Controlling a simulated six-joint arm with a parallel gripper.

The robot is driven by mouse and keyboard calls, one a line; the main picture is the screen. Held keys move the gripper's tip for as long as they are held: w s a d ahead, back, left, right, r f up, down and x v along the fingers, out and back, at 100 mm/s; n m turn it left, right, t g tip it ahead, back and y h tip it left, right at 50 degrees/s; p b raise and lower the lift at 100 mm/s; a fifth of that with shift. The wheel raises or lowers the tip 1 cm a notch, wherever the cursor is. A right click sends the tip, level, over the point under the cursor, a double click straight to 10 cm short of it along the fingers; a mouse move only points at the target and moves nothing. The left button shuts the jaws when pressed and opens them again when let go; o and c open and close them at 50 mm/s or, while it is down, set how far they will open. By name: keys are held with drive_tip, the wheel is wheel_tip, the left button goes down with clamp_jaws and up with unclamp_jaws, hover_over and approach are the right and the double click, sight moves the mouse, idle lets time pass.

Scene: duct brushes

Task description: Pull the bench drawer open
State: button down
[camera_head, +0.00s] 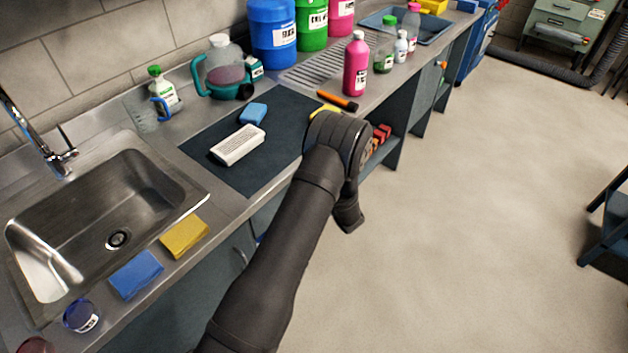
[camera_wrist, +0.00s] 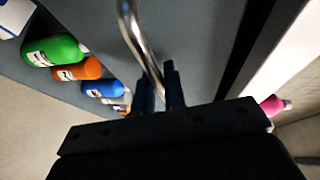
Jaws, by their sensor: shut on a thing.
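In the wrist view my gripper (camera_wrist: 160,88) has its two dark fingers closed around a curved chrome handle (camera_wrist: 130,25). The handle is fixed to a flat blue-grey front (camera_wrist: 200,35), which I take to be the bench drawer. A dark strip runs beside this front, and I cannot tell how far the drawer stands out. In the head view my dark arm reaches to the bench's front edge. It hides my fingers, the handle and most of the drawer front.
The steel bench has a sink (camera_head: 120,205), a dark mat (camera_head: 215,175) with a white block (camera_head: 238,145), and a pink bottle (camera_head: 356,65) near the edge. Green (camera_wrist: 55,50), orange (camera_wrist: 80,69) and blue (camera_wrist: 100,89) bottles show beside the front. Floor (camera_head: 460,220) before the bench is clear.

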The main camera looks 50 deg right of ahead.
drive_tip(key=s, duration=3.1)
drive_tip(key=c, duration=1.5)
unclamp_jaws()
drive_tip(key=v, duration=1.7)
drive_tip(key=shift+s, duration=0.15)
drive_tip(key=x, duration=1.7)
drive_tip(key=shift+w, duration=0.25)
drive_tip(key=shift+s, duration=0.1)
